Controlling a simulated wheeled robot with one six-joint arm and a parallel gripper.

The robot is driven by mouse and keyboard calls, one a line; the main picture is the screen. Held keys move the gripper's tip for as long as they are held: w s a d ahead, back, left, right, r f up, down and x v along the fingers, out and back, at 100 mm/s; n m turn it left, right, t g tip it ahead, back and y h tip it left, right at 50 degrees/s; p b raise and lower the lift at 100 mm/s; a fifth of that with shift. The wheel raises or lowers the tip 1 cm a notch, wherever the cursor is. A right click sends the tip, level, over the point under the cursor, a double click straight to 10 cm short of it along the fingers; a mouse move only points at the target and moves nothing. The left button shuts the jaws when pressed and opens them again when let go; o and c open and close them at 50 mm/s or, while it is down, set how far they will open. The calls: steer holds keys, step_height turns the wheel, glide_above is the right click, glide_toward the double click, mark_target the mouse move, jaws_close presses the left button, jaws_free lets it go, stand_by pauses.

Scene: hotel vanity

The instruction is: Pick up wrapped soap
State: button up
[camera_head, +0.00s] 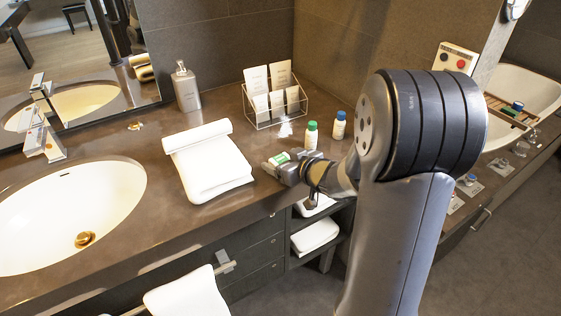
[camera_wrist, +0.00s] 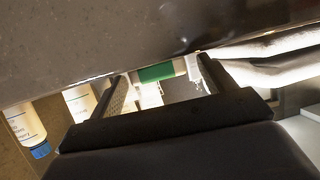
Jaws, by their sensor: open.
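The wrapped soap (camera_head: 278,159), white with a green band, is at the counter's front edge, right of the folded towel. In the wrist view its green band (camera_wrist: 155,73) shows between my two fingers. My gripper (camera_head: 284,164) reaches in from the right, low over the counter, with its fingertips at the soap. In the wrist view my gripper (camera_wrist: 163,85) is open, with a finger on each side of the soap. I cannot tell whether either finger touches it. Part of the soap is hidden by the gripper in the head view.
A folded white towel (camera_head: 207,170) lies left of the gripper. A green-capped bottle (camera_head: 311,136) and a blue-capped bottle (camera_head: 339,126) stand just behind it. A wire rack (camera_head: 275,108) with packets and a soap dispenser (camera_head: 186,88) stand farther back. The sink (camera_head: 70,215) is at left.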

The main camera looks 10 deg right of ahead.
steer(key=c, duration=1.1)
steer(key=shift+o, duration=0.2)
steer(key=shift+r, duration=0.1)
